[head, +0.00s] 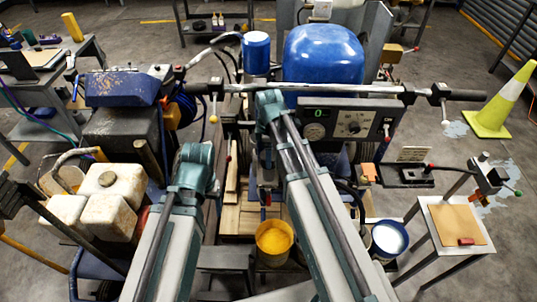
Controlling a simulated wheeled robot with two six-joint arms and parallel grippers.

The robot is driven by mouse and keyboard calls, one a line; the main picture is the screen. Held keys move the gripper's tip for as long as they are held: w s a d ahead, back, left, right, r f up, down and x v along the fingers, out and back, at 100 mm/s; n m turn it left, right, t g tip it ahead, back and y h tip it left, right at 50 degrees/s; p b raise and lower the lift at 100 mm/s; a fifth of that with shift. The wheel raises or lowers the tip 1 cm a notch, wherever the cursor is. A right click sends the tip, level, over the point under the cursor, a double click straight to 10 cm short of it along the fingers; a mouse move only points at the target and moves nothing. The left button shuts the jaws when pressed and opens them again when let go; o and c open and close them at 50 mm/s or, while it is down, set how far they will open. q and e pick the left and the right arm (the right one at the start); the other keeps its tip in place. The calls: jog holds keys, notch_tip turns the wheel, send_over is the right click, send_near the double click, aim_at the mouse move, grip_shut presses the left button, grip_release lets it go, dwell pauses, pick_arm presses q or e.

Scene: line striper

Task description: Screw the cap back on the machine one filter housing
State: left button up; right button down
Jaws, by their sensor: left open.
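The line striper, with its blue engine cover (323,54) and control panel with a green digit display (340,122), stands in front of me. A blue upright cylinder (256,52) stands left of the cover; I cannot tell whether it is the filter housing. I cannot make out the cap for certain. My left arm (192,172) comes up from the bottom left, and its teal joint hides what lies behind it. The left jaws hardly show, and I see nothing held in them. My right arm (270,104) reaches up across the handlebar; its gripper is hidden.
Yellow (274,241) and white (389,238) paint buckets stand below. Stained white containers (108,190) are at left. A small table (452,222) with a brown board and a red item stands right. A traffic cone (503,100) stands at far right. The handlebar (320,88) crosses ahead.

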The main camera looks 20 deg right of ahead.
jog(key=shift+w+d, duration=0.15)
jog(key=shift+w, duration=0.65)
jog(key=shift+f, duration=0.1)
jog(key=shift+m, duration=0.3)
jog(key=shift+c, duration=1.4)
grip_release()
jog(key=shift+w+f, duration=0.1)
jog(key=shift+o, duration=1.4)
